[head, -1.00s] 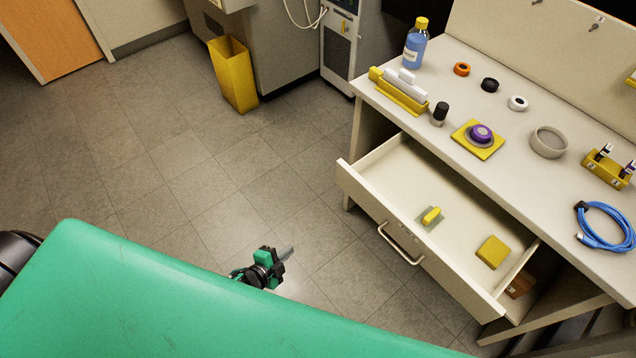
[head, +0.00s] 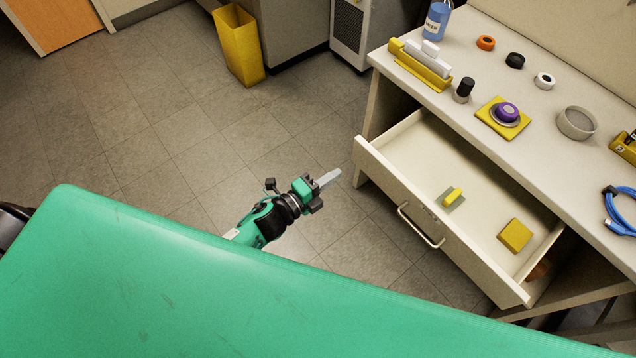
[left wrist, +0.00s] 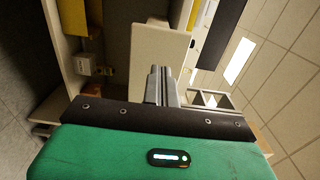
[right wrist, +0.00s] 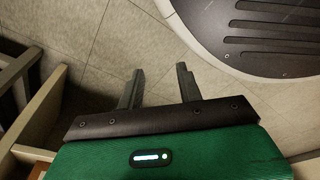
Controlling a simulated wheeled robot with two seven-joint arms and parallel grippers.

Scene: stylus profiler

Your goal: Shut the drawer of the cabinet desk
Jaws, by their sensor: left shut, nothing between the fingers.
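The cream cabinet desk (head: 384,108) stands at the right in the head view. Its drawer (head: 382,180) is pulled well out, with a metal bar handle (head: 420,228) on the front. My left gripper (head: 329,178) is shut and empty, out over the floor to the left of the drawer front and apart from it. In the left wrist view its fingers (left wrist: 160,84) are together, before a pale panel that looks like the drawer front. My right gripper (right wrist: 158,88) is open and empty in the right wrist view, over the floor; the head view does not show it.
In the drawer lie a yellow block (head: 515,235) and a small yellow piece (head: 454,194) on a grey-green patch. The desktop holds a blue bottle (head: 437,20), a white-and-yellow holder (head: 420,66) and rings. A yellow bin (head: 239,46) stands back left. Floor left of the drawer is clear.

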